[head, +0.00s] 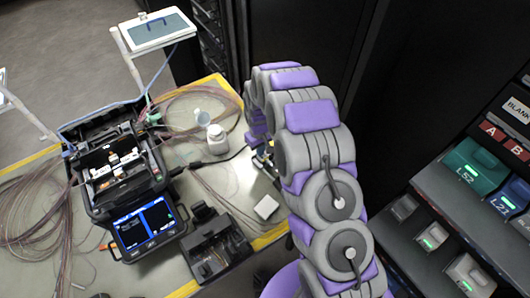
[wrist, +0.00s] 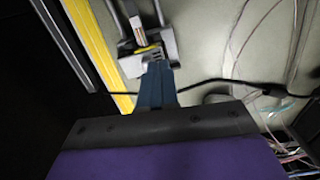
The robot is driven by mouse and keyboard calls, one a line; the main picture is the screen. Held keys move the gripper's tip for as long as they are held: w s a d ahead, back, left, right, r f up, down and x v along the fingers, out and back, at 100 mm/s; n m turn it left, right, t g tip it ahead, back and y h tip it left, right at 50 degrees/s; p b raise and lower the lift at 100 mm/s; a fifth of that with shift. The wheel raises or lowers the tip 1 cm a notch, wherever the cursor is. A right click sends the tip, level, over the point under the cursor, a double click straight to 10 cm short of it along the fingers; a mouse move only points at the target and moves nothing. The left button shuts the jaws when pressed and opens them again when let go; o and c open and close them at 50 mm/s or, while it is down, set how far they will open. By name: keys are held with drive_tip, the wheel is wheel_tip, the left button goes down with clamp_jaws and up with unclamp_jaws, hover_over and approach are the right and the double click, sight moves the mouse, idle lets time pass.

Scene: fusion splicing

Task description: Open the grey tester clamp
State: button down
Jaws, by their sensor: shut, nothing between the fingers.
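The grey tester clamp (wrist: 148,42) stands near the top of the wrist view, close to the table's yellow edge. It has grey posts, a white labelled piece and a yellow part at its middle. My gripper (wrist: 158,68) is shut and empty, its blue-grey fingertips right at the clamp's near side, overlapping it in the picture. I cannot tell whether they touch it. In the head view my purple and grey arm hides most of the clamp and the gripper.
The table has a yellow-striped edge (wrist: 102,50). A black cable (wrist: 245,84) crosses near my fingers. In the head view, an open splicer (head: 120,165), a black tool (head: 216,247), a white box (head: 266,207) and a bottle (head: 217,138) stand left of my arm. A rack (head: 465,220) is right.

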drive_tip(key=shift+s+f, duration=0.1)
drive_tip(key=shift+f, duration=0.2)
idle(0.5)
drive_tip(key=shift+f, duration=0.15)
drive_tip(key=shift+s+d+f, duration=0.2)
drive_tip(key=shift+s+f, duration=0.25)
drive_tip(key=shift+s, duration=0.05)
drive_tip(key=shift+s+d+f, duration=0.15)
drive_tip(key=shift+d+f, duration=0.1)
drive_tip(key=shift+r, duration=0.2)
drive_tip(key=shift+w+r, duration=0.55)
drive_tip(key=shift+w, duration=0.15)
drive_tip(key=shift+w+d+r, duration=0.1)
drive_tip(key=shift+r, duration=0.05)
